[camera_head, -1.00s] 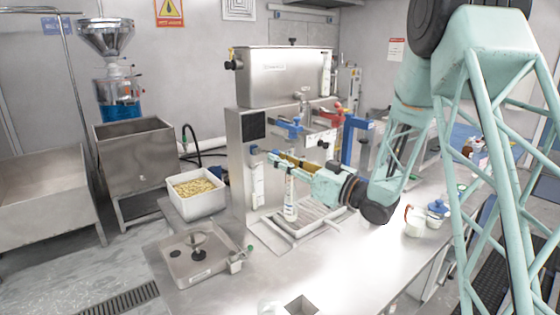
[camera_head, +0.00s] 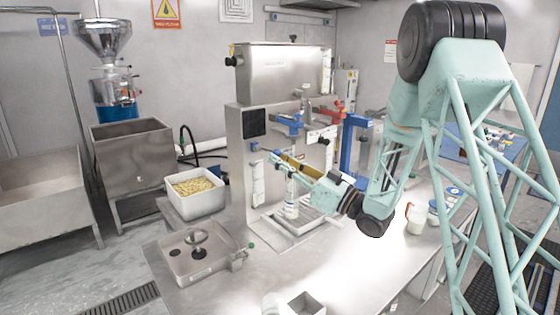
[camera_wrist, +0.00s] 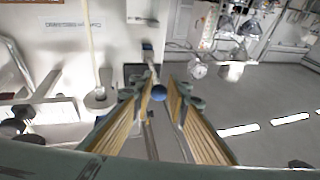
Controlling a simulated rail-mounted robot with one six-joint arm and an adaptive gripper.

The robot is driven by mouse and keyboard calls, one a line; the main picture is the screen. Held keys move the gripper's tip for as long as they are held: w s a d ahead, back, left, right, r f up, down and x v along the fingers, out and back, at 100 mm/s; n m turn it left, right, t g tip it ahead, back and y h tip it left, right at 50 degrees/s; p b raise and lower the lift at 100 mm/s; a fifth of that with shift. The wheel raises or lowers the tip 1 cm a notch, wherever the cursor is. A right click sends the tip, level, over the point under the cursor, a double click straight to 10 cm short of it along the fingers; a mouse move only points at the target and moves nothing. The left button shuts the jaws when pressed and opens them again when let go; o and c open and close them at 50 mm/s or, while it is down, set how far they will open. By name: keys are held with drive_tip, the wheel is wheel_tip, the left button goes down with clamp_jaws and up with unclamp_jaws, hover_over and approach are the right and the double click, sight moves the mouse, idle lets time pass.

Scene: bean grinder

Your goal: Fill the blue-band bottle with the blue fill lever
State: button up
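A slim white bottle (camera_head: 291,203), with what looks like a bluish band, stands upright on the drip tray (camera_head: 300,229) of the steel filling machine (camera_head: 262,190). The bottle's neck is partly hidden.
Blue and red valve parts (camera_head: 290,125) and a blue upright frame (camera_head: 349,145) stand close above and right of my gripper. A tub of yellowish pieces (camera_head: 193,203) and a steel tray (camera_head: 188,262) lie left. A white jug (camera_head: 416,220) stands right. The front counter is mostly clear.

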drive_tip(key=o, duration=0.5)
drive_tip(key=shift+w+d+f, duration=0.25)
drive_tip(key=shift+w+d, duration=0.1)
drive_tip(key=shift+c, duration=0.2)
drive_tip(key=shift+s+a, duration=0.1)
drive_tip(key=shift+a, duration=0.05)
drive_tip(key=shift+s, duration=0.1)
drive_tip(key=v, duration=1.2)
drive_tip(key=shift+r, duration=0.1)
drive_tip(key=shift+r, duration=0.1)
